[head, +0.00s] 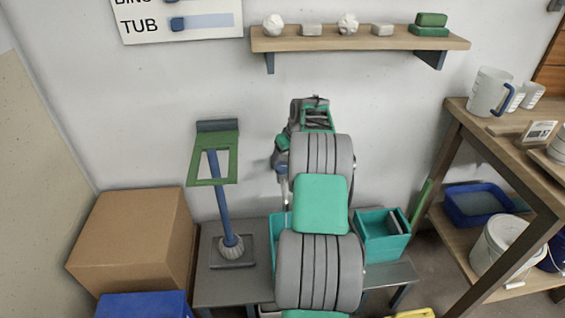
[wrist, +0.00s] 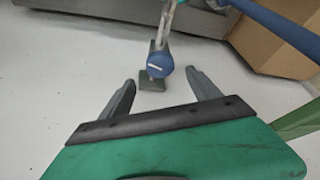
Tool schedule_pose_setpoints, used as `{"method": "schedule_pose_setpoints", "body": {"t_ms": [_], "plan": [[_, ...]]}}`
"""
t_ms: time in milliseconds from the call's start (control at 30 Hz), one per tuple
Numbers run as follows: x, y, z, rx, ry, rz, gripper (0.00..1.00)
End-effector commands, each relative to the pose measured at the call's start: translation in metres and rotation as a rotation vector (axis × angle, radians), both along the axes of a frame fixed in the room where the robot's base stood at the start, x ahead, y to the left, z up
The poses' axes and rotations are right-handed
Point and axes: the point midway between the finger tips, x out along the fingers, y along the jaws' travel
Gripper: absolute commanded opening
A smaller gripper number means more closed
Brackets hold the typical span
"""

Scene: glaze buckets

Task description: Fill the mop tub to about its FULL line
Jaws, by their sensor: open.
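A blue round tap knob (wrist: 160,64) with a white bar sits on a metal pipe (wrist: 166,22) with a dark wall plate in the wrist view. My gripper (wrist: 162,78) is open and empty, its two dark fingers spread with the knob just beyond and between their tips. I cannot tell if they touch it. I cannot tell for certain that this is the mop tub.
A teal bin (head: 382,236) stands right of my arm. A wall shelf (head: 360,42) is above; a wooden rack (head: 455,165) stands right. A sign (head: 185,18) reads TUB.

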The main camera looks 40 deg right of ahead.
Motion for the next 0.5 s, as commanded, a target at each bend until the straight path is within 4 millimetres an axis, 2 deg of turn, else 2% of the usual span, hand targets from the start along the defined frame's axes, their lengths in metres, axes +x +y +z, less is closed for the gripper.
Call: {"method": "schedule_pose_setpoints", "body": {"t_ms": [33,200,333,500], "plan": [[0.003,0.000,-0.012,0.003,0.003,0.000,0.72],[0.016,-0.001,-0.042,0.002,0.002,0.001,0.72],[0.022,-0.003,-0.055,-0.001,0.000,0.000,0.72],[0.024,-0.004,-0.058,-0.001,0.000,-0.001,0.72]]}}
